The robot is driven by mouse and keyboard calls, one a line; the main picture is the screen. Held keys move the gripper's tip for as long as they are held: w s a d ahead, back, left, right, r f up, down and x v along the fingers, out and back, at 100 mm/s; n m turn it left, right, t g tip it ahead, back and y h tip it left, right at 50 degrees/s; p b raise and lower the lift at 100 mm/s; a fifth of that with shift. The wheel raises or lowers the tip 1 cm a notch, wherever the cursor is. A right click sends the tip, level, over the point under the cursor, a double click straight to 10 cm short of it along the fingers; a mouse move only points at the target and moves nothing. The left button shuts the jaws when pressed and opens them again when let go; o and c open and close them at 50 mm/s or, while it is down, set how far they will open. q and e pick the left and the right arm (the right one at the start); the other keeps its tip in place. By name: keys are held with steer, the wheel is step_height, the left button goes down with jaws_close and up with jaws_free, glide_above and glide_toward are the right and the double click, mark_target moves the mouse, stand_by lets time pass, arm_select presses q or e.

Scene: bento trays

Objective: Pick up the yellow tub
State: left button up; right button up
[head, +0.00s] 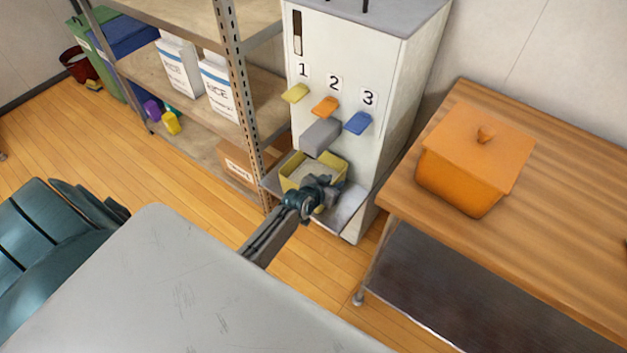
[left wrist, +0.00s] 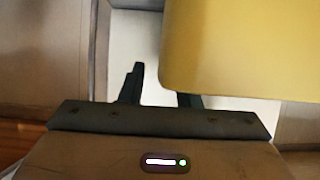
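The yellow tub (head: 291,181) stands on the dispenser's lower ledge (head: 350,207), under the grey spout. Pale, grainy contents show inside it. My left gripper (head: 322,186) is at the tub's near side and hides part of its front wall. In the left wrist view, the tub (left wrist: 240,50) fills the upper right. The left gripper (left wrist: 160,92) also shows there with its fingers apart, and the tub covers part of the right-hand finger. A clear gap shows between the left-hand finger and the tub. My right gripper is not in view.
The white dispenser (head: 385,110) has yellow, orange and blue levers marked 1, 2 and 3, above a grey spout (head: 321,135). A metal shelf (head: 232,60) with rice bags stands left. A wooden table (head: 570,215) with an orange lidded pot (head: 470,165) stands right.

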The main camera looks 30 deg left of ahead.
arm_select(q)
jaws_close()
stand_by(1.3)
steer(key=shift+r, duration=0.15)
